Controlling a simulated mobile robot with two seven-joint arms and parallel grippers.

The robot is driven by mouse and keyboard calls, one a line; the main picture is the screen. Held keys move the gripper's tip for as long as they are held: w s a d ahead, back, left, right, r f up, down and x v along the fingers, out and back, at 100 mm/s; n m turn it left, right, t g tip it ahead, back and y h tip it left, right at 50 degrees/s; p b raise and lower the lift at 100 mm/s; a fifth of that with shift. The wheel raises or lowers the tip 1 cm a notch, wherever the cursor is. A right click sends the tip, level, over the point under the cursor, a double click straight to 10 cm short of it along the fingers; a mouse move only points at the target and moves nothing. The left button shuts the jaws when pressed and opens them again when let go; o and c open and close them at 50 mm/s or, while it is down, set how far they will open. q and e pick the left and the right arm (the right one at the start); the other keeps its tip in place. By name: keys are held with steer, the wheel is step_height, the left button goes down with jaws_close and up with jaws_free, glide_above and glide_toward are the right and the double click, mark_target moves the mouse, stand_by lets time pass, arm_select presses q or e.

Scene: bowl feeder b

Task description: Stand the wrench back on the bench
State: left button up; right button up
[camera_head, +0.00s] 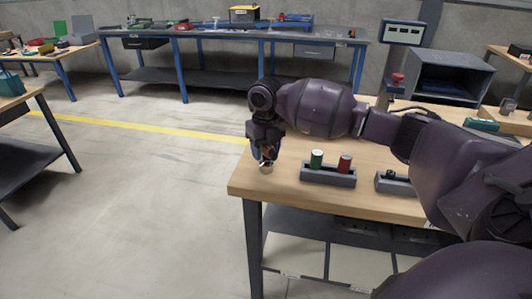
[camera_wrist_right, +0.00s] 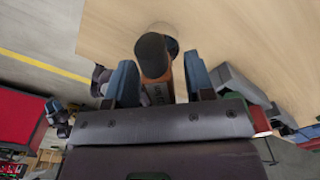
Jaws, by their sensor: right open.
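The wrench appears in the right wrist view as a black-ended, orange-brown handle (camera_wrist_right: 152,58). It looks to stand about upright on the bench, with a pale round part at its far end touching or close to the wood. In the head view it is small and mostly hidden by the gripper; a pale metal end (camera_head: 266,168) shows near the left edge of the bench (camera_head: 300,195). My right gripper (camera_wrist_right: 163,85) is open, its two fingers on either side of the handle with gaps visible. It also shows in the head view (camera_head: 264,155). My left gripper is out of view.
Another grey holder (camera_head: 391,185) is further right. A grey box-like machine (camera_head: 448,80) stands at the back. The bench's left edge is close.

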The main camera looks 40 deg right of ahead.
step_height(320, 180, up, 11)
steer(key=shift+f+p, duration=0.1)
steer(key=shift+p, duration=0.5)
